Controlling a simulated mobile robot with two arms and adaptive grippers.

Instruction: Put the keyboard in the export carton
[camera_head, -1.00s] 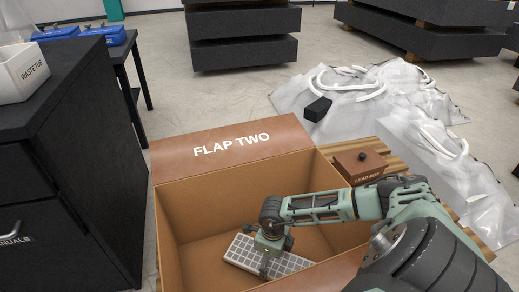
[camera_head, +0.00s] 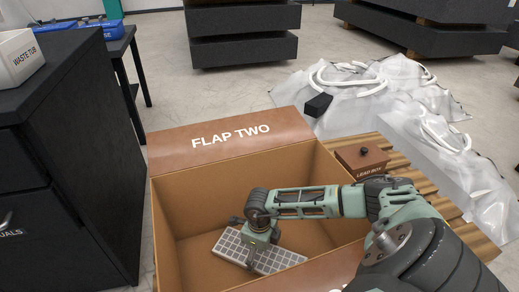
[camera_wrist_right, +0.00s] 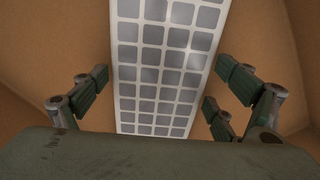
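The keyboard (camera_head: 272,259), a pale slab with grey keys, is inside the open brown export carton (camera_head: 185,195), slanting along its floor area. Whether it rests flat on the floor is hard to tell. My right gripper (camera_head: 257,252) reaches down into the carton over the keyboard. In the right wrist view, the keyboard (camera_wrist_right: 160,70) runs between the fingers of my right gripper (camera_wrist_right: 160,85), which are spread to either side with small gaps at its edges. My left gripper is not in view.
The carton's far flap (camera_head: 230,137) reads FLAP TWO and is folded outward. A brown lead box (camera_head: 361,158) stands on wooden slats (camera_head: 425,182) at right. A black cabinet (camera_head: 75,150) with a waste tub (camera_head: 18,60) borders the left. Crumpled plastic sheeting (camera_head: 350,95) lies behind.

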